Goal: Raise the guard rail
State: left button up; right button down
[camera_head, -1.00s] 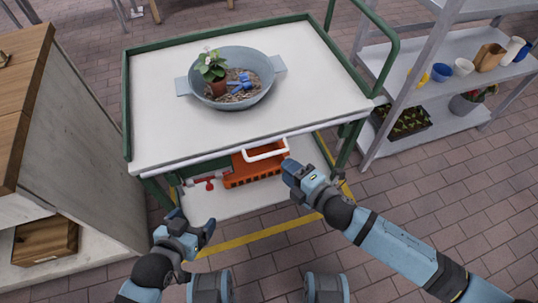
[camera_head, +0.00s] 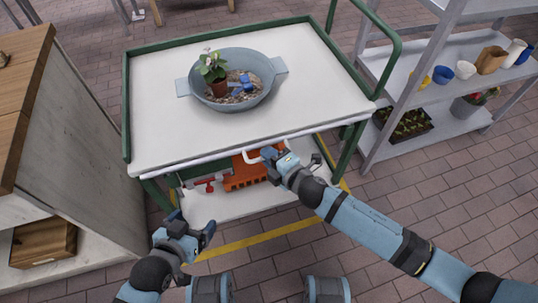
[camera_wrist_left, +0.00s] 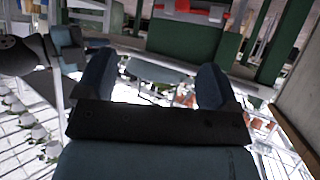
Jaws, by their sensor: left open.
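The cart (camera_head: 150,120) has a white top with a green rim at the back and left. My left gripper (camera_head: 193,217) is open and empty, low in front of the cart's left side. Its two fingers also show apart in the left wrist view (camera_wrist_left: 156,80).
A blue-grey basin (camera_head: 230,105) with a potted plant (camera_head: 214,72) stands on the cart top. An orange crate (camera_head: 245,177) and a red-handled item (camera_head: 205,184) lie on the lower shelf. A cabinet (camera_head: 85,130) stands left, a metal shelf rack (camera_head: 440,95) right.

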notch_tip(320, 180, up, 7)
jog(key=p, duration=0.7)
jog(key=shift+r+p, duration=0.55)
jog(key=shift+w, duration=0.1)
pick_arm(q)
jog(key=r, duration=0.2)
jog(key=shift+s+a+r+n+g, duration=0.15)
jog(key=shift+a+r+n+g, duration=0.15)
jog(key=shift+r+n+g, duration=0.1)
pick_arm(e)
jog(key=c, duration=1.2)
grip_release()
jog(key=shift+r, duration=0.1)
pick_arm(q)
jog(key=shift+a, duration=0.1)
